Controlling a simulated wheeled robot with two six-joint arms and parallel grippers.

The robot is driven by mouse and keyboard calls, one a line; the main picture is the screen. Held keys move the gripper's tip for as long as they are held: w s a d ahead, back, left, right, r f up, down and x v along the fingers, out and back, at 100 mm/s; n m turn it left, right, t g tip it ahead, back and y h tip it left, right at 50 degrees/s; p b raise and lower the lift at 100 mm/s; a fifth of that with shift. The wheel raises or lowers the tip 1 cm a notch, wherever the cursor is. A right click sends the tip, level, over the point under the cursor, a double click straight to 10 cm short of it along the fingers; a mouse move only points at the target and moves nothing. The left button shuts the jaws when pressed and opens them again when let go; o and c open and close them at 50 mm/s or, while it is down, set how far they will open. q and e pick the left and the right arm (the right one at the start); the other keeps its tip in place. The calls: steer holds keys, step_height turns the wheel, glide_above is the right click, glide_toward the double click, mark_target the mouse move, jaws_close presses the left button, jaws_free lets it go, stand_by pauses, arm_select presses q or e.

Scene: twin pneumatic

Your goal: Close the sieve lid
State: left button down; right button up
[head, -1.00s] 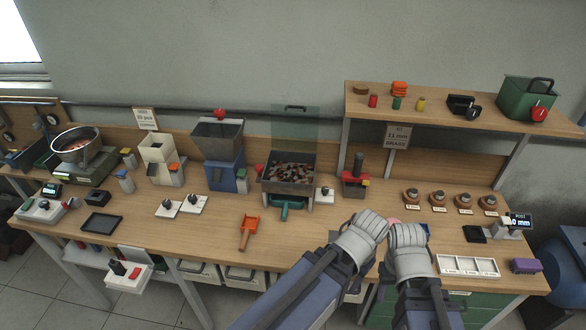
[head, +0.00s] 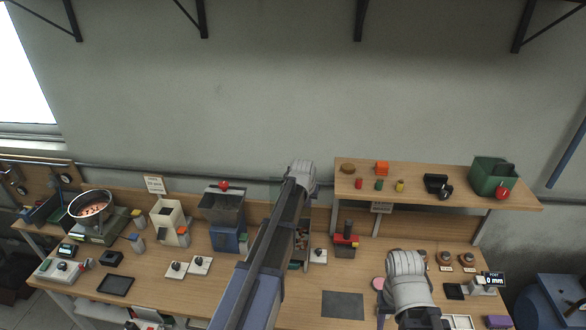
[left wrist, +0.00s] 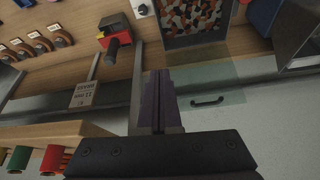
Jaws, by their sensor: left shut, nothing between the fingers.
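The sieve is a dark-rimmed box full of red, white and dark pieces (left wrist: 195,15); in the head view my left arm covers most of it. Its lid, a clear greenish panel (left wrist: 225,75) with a dark handle (left wrist: 207,100), stands raised behind the box, open. My left gripper (left wrist: 158,75) is shut and empty, its fingers overlapping the lid's side edge in the left wrist view; I cannot tell whether they touch. In the head view the left wrist (head: 303,172) is high near the wall, fingers hidden. My right gripper (head: 407,262) is low over the table's right part; its fingers are hidden.
A wall shelf (head: 435,190) with small coloured parts and a green box (head: 493,176) lies right of the left arm. A red-topped press (head: 346,240) stands beside the sieve, a blue hopper (head: 226,235) on its other side.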

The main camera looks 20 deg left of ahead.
arm_select(q)
steer(key=w+a+r+n+t+y, duration=0.1)
steer(key=w+a+r+t, duration=0.1)
steer(key=w+a, duration=1.1)
steer(key=w+r, duration=0.1)
steer(key=w, duration=0.2)
steer(key=shift+w+t, duration=0.35)
steer(key=shift+t, duration=0.05)
steer(key=b+x, duration=0.9)
steer(key=x, duration=0.2)
steer(key=s, duration=0.3)
steer(key=s+d+r+p, duration=0.1)
steer(key=s, duration=0.1)
steer(key=shift+w+f, duration=0.1)
steer(key=shift+w, duration=0.05)
steer(key=shift+w+f, duration=0.1)
